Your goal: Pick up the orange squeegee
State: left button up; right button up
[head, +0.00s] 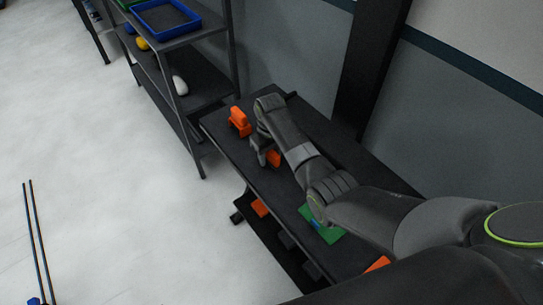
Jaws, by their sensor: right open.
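Several orange items are in the head view, and I cannot tell for certain which is the squeegee. One orange piece (274,158) lies on the dark bench top, partly hidden behind my right gripper (263,158). Another upright orange item (239,121) stands near the far left end of the bench. My right gripper points down beside the partly hidden orange piece and is open; I cannot tell whether its fingers are around the piece. My left gripper is not in view.
The dark bench (222,130) carries a green item (333,236), partly covered by my arm, and an orange piece (378,263) nearer me. Another orange item (260,207) is on its lower shelf. A rack with a blue tray (196,22) stands behind left. The pale floor (110,180) is mostly clear.

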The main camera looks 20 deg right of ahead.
grip_shut()
jog(key=shift+r, duration=0.1)
notch_tip(320, 180, up, 10)
jog(key=shift+f+b, duration=0.1)
jog(key=shift+b, duration=0.25)
jog(key=c, duration=0.7)
grip_release()
jog(key=shift+c, duration=1.4)
